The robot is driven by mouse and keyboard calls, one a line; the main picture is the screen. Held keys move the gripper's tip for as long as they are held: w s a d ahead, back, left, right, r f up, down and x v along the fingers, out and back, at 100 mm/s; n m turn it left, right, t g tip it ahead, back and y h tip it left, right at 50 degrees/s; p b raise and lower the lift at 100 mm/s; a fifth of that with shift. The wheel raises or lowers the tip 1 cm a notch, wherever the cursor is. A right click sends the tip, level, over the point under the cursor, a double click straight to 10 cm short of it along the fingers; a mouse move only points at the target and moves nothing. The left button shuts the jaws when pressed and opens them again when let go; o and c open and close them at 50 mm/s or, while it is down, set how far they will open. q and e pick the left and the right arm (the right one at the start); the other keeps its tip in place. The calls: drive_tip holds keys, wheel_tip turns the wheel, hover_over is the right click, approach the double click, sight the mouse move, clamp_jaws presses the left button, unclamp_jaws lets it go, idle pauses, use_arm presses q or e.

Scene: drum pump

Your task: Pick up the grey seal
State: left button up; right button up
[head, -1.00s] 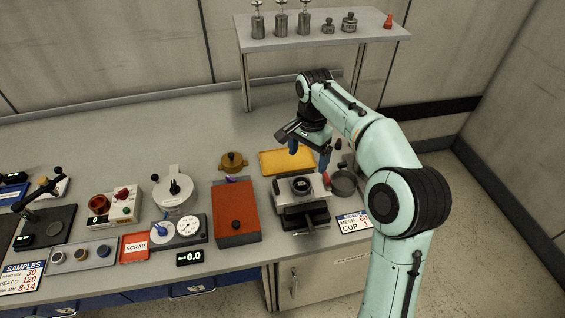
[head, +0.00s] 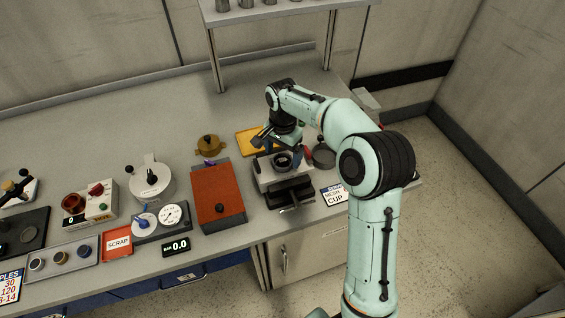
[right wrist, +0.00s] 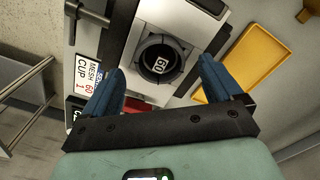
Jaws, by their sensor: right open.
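No part is plainly marked as the grey seal. Small ring-shaped parts sit in a grey tray (head: 98,245) at the left front; one at its left end (head: 37,264) looks greyish, but I cannot tell if it is the seal. My right gripper (head: 288,152) is open and empty, above a grey-white device (head: 268,176) on the right of the bench. In the right wrist view its blue fingers (right wrist: 160,72) stand either side of a dark round cup (right wrist: 146,62) with "60" inside, apart from it. My left gripper is not in view.
A yellow tray (head: 247,141) lies behind the device and a dark round dish (head: 324,158) stands right of it. A red-topped box (head: 217,190) stands left. A shelf (head: 285,10) rises behind. The back left bench is clear.

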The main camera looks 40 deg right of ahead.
wheel_tip(320, 180, down, 2)
drive_tip(key=shift+f, duration=0.2)
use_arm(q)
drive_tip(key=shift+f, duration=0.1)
use_arm(e)
drive_tip(key=c, duration=1.1)
drive_tip(key=shift+r, duration=0.1)
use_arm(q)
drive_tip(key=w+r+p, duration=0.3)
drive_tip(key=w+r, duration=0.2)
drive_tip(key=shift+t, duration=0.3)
use_arm(e)
drive_tip(key=shift+r, duration=11.45)
